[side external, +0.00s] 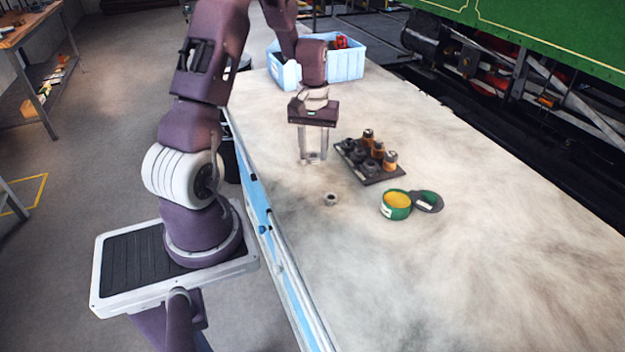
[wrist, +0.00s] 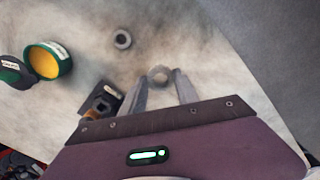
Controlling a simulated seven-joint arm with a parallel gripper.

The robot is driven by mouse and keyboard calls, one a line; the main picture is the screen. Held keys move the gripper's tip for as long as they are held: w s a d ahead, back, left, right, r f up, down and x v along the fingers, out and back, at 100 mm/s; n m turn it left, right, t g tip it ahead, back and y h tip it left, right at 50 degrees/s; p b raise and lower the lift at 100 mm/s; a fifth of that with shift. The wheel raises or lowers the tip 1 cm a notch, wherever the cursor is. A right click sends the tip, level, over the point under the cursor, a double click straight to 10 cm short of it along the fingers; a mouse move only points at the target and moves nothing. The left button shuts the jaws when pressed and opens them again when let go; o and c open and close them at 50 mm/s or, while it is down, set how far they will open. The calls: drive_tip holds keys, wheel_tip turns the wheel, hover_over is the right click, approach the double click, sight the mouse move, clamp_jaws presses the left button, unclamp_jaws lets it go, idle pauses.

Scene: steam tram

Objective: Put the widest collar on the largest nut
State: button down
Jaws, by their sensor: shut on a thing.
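My gripper (side external: 313,157) is over the bench, left of a dark board (side external: 383,180). In the wrist view my gripper (wrist: 162,82) is shut on a grey ring-shaped collar (wrist: 160,74), held between its fingertips. I cannot tell its width for certain. Another small grey ring (side external: 330,199) lies alone on the bench in front of my gripper; it also shows in the wrist view (wrist: 122,39). The board carries several dark nut-like pieces (side external: 357,157) and copper-coloured pieces (side external: 390,159). Which nut is largest is not clear. In the wrist view my finger partly hides the board.
A green tin with a yellow inside (side external: 396,205) stands right of the loose ring, beside its dark green lid (side external: 428,201). A blue bin (side external: 346,62) with red and dark contents is at the back. The bench (side external: 480,270) is clear at the front right.

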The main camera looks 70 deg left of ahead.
drive_tip(key=shift+w+d+f+m, duration=0.25)
drive_tip(key=shift+w+d+m, duration=0.5)
drive_tip(key=shift+w, duration=1.7)
drive_tip(key=shift+w+d+f+m, duration=0.2)
drive_tip(key=shift+w+d+m, duration=0.6)
drive_tip(key=shift+w, duration=1.7)
drive_tip(key=shift+w+d+f+m, duration=0.35)
drive_tip(key=shift+w+m, duration=0.7)
drive_tip(key=shift+w, duration=1.4)
drive_tip(key=shift+f, duration=0.7)
drive_tip(key=c, duration=0.7)
unclamp_jaws()
drive_tip(key=shift+r, duration=3.55)
